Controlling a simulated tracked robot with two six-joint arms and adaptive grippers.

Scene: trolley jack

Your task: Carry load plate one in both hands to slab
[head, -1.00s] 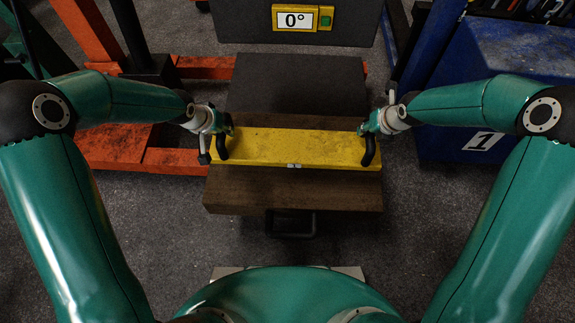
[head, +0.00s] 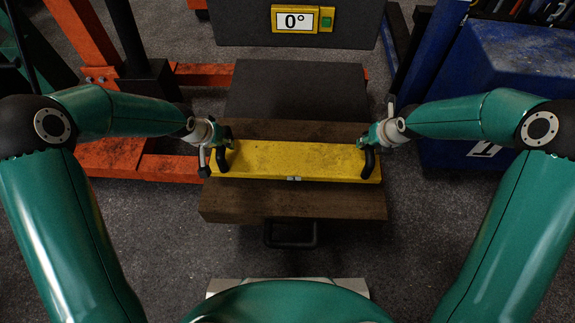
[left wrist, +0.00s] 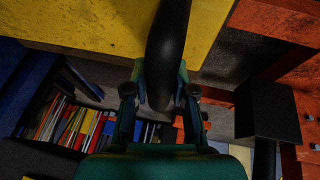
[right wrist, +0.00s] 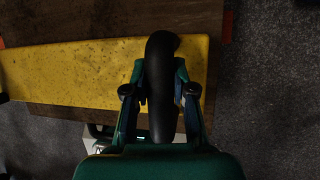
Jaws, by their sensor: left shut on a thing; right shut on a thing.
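The yellow load plate (head: 290,162) is long, scuffed and roughly level, with a black curved handle at each end and a small pale mark on its front edge. My left gripper (head: 222,150) is shut on its left handle (left wrist: 167,45). My right gripper (head: 372,148) is shut on its right handle (right wrist: 162,85). In the head view the plate lies over a brown wooden slab (head: 290,203), which shows behind and in front of it. I cannot tell whether they touch. A dark grey flat surface (head: 296,90) is behind.
A grey panel with a 0° display (head: 296,19) stands at the back. An orange frame (head: 115,158) is at the left. A blue cabinet (head: 520,70) is at the right. A dark metal loop (head: 290,235) sticks out below the wooden slab's front.

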